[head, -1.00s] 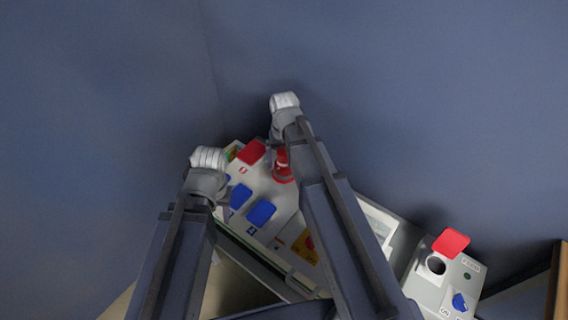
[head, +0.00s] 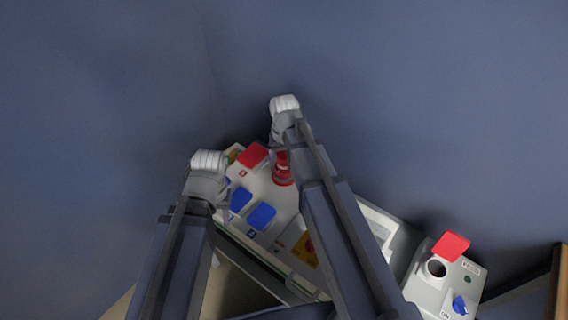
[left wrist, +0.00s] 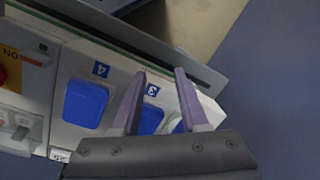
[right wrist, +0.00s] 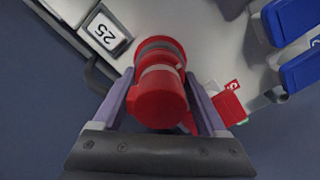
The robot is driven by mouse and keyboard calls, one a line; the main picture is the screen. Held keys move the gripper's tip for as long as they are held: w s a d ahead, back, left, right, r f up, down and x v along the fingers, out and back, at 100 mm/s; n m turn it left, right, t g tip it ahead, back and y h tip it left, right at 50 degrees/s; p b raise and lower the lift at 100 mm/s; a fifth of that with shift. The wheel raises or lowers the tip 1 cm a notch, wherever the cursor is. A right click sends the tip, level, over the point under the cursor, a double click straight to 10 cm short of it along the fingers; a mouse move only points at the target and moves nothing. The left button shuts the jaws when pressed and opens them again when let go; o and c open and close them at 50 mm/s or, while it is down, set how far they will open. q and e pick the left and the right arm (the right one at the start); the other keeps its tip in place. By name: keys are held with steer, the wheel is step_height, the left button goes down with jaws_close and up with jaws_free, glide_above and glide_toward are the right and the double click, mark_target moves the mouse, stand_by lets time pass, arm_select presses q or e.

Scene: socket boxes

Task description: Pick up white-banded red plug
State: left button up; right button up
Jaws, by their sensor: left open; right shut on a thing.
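The red plug (right wrist: 159,97) with a pale band sits between the fingers of my right gripper (right wrist: 160,98), which is shut on it. In the head view the plug (head: 282,170) shows beside my right gripper (head: 280,140), at the upper part of the white socket box (head: 282,207). I cannot tell whether its lower end is still in a socket. My left gripper (left wrist: 160,82) is open and empty above the blue socket covers. In the head view my left gripper (head: 222,205) is at the box's left edge.
Blue covers (head: 262,215) and a red cover (head: 252,155) are on the box. A second box (head: 432,290) with an open red lid (head: 451,245) and a round socket stands at the right. Blue-grey walls (head: 400,90) lie behind.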

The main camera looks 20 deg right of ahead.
step_height(320, 180, up, 10)
steer(key=p, duration=0.9)
steer(key=shift+p, duration=0.4)
